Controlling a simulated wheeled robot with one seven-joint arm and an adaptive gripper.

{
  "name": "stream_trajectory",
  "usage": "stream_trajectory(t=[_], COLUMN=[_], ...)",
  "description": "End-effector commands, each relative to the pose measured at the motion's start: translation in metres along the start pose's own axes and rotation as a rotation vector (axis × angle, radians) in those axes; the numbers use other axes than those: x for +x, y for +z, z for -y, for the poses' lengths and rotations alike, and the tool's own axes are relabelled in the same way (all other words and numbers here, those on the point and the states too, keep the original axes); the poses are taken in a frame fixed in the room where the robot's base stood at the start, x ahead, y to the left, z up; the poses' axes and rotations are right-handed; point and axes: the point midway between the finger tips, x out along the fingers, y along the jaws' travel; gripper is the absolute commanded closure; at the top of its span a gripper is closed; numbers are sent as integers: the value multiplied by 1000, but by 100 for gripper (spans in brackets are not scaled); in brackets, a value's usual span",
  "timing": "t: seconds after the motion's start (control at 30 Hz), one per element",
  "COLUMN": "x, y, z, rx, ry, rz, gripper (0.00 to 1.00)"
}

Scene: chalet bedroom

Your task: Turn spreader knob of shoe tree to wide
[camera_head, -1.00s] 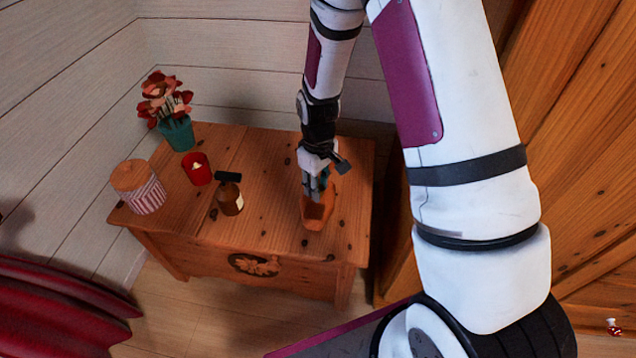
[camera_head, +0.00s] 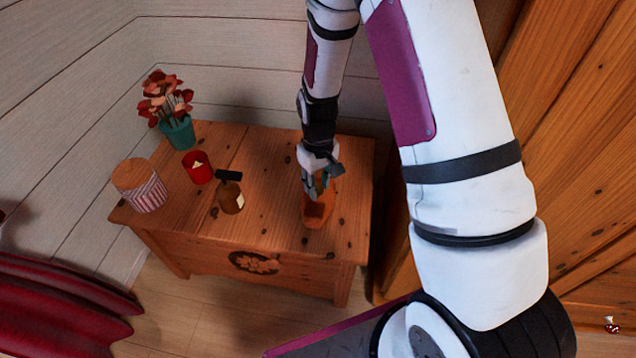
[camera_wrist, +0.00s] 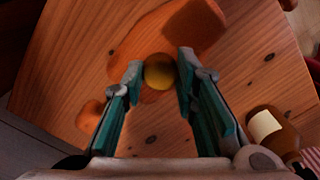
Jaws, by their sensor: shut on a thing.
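The orange-brown wooden shoe tree (camera_head: 317,213) lies on the wooden chest near its right end. In the wrist view its larger part (camera_wrist: 190,32) is beyond the fingers, and a smaller orange piece (camera_wrist: 90,114) shows at left, partly hidden by a finger. The round yellow spreader knob (camera_wrist: 159,72) sits between my fingertips. My gripper (camera_head: 314,190) points down over the shoe tree and is shut on the knob; it also fills the lower wrist view (camera_wrist: 161,66). In the head view my gripper hides the knob.
The bottle (camera_wrist: 270,133) also shows at the wrist view's right. Plank walls lie behind the chest.

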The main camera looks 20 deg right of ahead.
Motion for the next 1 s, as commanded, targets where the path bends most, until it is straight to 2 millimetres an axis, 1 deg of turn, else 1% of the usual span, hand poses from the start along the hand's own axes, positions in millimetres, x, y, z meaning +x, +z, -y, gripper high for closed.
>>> stream_trajectory(t=[0.03, 0.07, 0.1, 0.4, 0.53, 0.67, 0.9, 1.0], x=[0, 0, 0, 0, -7, -26, -76, -93], y=[0, 0, 0, 0, -1, -1, -2, -1], z=[0, 0, 0, 0, 0, 0, 0, 0], rx=[0, 0, 0, 0, -1, -1, 0, -1], ry=[0, 0, 0, 0, 0, 1, 1, 1], rz=[0, 0, 0, 0, -1, -4, -6, -3], gripper=[69, 62, 53, 52, 52, 52, 52, 52])
